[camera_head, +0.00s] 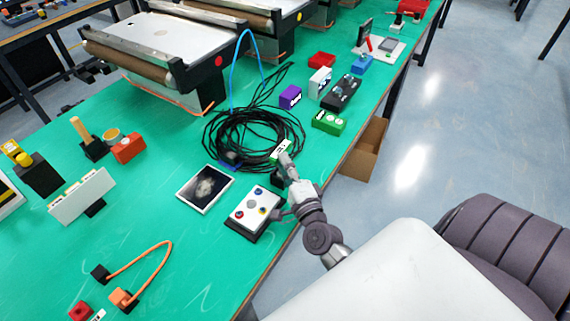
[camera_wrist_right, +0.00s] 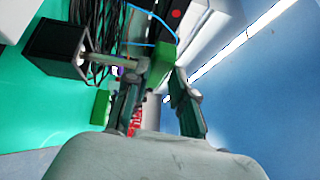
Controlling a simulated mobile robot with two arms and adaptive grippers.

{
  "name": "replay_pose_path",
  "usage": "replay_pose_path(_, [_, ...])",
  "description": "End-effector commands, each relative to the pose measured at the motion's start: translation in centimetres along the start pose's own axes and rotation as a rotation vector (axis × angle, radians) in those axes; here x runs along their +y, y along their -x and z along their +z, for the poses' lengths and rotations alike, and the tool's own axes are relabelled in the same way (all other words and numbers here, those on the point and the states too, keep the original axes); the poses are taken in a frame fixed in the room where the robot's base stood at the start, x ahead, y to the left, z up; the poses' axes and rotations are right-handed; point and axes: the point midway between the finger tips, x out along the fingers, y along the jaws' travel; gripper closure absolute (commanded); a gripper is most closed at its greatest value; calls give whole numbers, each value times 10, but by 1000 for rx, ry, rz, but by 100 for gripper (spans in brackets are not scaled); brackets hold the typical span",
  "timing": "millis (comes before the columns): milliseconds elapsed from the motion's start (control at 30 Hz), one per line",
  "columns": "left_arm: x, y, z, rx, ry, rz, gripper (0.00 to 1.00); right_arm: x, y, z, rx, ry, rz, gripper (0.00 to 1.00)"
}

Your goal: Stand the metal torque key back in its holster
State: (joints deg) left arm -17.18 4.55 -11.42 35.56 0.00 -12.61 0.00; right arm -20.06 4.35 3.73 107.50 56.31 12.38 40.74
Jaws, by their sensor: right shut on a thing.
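My right gripper (camera_head: 286,163) is at the near edge of the green table, beside the cable coil. In the right wrist view its fingers (camera_wrist_right: 160,82) are shut on the torque key, with a grey metal shaft (camera_wrist_right: 112,61) and a green end (camera_wrist_right: 162,64). The shaft reaches toward the open face of a black block-shaped holster (camera_wrist_right: 57,48). Its tip is at or just inside that face; I cannot tell which. In the head view the holster (camera_head: 277,179) is mostly hidden by my gripper. My left gripper is out of view.
A black cable coil (camera_head: 215,138) lies behind my gripper. A button panel (camera_head: 254,211) and a framed picture (camera_head: 205,188) are close by on the left. A green box (camera_head: 328,123) stands right of the coil.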

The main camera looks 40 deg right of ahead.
Motion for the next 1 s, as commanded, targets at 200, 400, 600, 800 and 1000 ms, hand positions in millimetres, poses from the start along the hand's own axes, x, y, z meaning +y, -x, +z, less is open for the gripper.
replay_pose_path(200, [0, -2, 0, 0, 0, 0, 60, 2, 0, 0, 0, 0, -2, 100])
replay_pose_path(400, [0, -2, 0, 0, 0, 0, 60, 2, 0, 0, 0, 0, -2, 66])
replay_pose_path(600, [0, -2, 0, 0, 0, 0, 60, 2, 0, 0, 0, 0, -1, 46])
replay_pose_path(800, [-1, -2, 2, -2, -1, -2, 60, 3, 1, 0, 0, 0, 1, 46])
replay_pose_path(1000, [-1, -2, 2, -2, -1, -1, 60, 4, 19, 0, -2, 2, 4, 46])
